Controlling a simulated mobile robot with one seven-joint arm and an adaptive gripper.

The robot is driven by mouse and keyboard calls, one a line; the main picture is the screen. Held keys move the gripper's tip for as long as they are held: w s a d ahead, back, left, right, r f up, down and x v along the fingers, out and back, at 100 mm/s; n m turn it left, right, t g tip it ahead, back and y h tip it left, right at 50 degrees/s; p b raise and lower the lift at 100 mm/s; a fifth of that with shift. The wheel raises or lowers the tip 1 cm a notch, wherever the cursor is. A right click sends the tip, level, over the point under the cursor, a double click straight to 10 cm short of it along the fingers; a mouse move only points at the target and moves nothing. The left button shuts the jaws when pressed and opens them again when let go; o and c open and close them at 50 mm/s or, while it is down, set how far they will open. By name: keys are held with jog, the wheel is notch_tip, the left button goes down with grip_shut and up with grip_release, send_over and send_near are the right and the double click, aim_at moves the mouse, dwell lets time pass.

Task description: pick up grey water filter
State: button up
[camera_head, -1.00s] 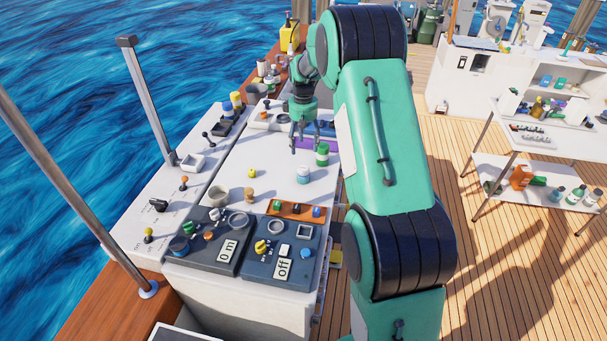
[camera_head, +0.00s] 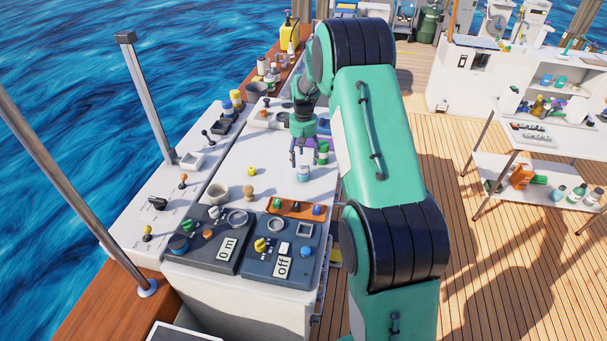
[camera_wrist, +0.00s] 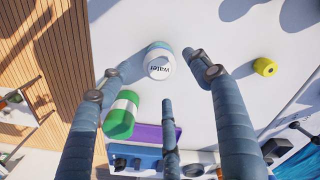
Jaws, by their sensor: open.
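The water filter (camera_head: 303,174) is a small pale canister standing on the white worktop (camera_head: 262,210). In the wrist view the filter (camera_wrist: 159,62) shows a white top marked "water" and a blue-grey side. My gripper (camera_head: 304,160) is just above and behind it in the head view, fingers pointing down. In the wrist view my gripper (camera_wrist: 155,80) is open and its spread fingers lie around the filter's outline. I see no contact, and the exact height gap cannot be told.

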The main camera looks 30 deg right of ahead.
aim_at(304, 166)
jog(key=shift+f, duration=0.4)
jog(key=shift+f, duration=0.1)
jog(key=shift+f+b, duration=0.55)
jog(key=shift+f, duration=2)
jog(key=shift+c, duration=0.5)
jog(key=c, duration=1.3)
